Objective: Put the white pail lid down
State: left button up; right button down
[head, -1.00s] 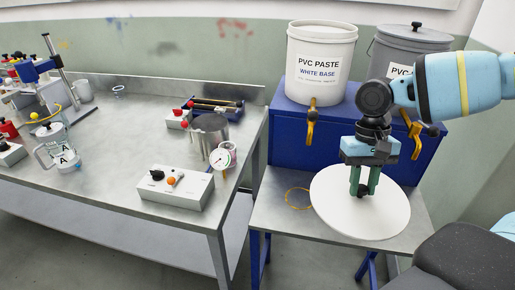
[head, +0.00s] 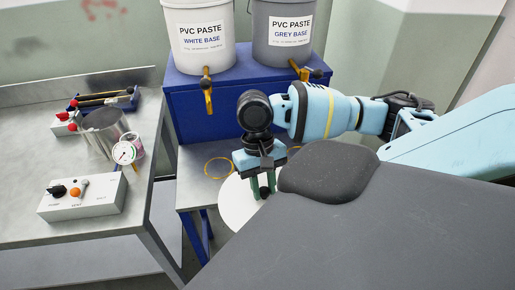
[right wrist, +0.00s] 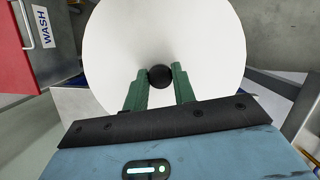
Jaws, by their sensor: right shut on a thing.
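The white pail lid (head: 236,203) is a flat white disc, partly hidden in the head view by a dark part of my body. My right gripper (head: 264,192) is above it. In the right wrist view the lid (right wrist: 205,45) fills the upper middle, and the green fingers of the right gripper (right wrist: 160,82) are shut on its black knob (right wrist: 160,76). The lid overlaps the near edge of the small metal table in the head view; I cannot tell its height. The white-base pail (head: 204,30) stands on the blue stand, its top cut off. My left gripper is not in view.
The blue stand (head: 190,98) also holds the grey-base pail (head: 283,40). Yellow rings (head: 218,168) mark the small metal table (head: 193,192). A bench (head: 110,190) with a control box (head: 85,197) stands left.

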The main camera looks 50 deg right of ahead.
jog(key=w+a+r+n, duration=0.1)
jog(key=w+a+n, duration=0.1)
jog(key=a, duration=0.4)
jog(key=w+a+r+n+h, duration=0.1)
jog(key=w+a+r+n, duration=0.1)
jog(key=a, duration=0.5)
jog(key=shift+w+a+r+n, duration=0.2)
jog(key=shift+a+n, duration=0.05)
jog(key=shift+n, duration=0.35)
jog(key=shift+a, duration=0.1)
